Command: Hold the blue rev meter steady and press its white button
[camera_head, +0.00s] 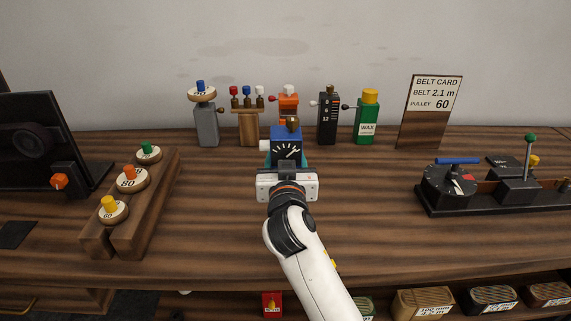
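The blue rev meter (286,147) stands on the wooden bench near the middle of the head view, its dark dial with white marks facing me. A dark brass-coloured knob is on its top. The white button (265,146) sticks out from its left side. Teal parts show low on both sides of it. My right gripper (287,167) is directly in front of the meter, with its dark finger parts overlapping the lower front. Its wide white body hides the meter's base, and I cannot tell whether the fingers touch or grip it. My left gripper is not in view.
Behind stand a grey device (207,125), a wooden stand with knobs (248,128), an orange device (289,104), a black device (327,118) and a green wax bottle (366,120). A wooden rack (125,220) is left, a black machine (480,198) right. Bench is clear around my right forearm.

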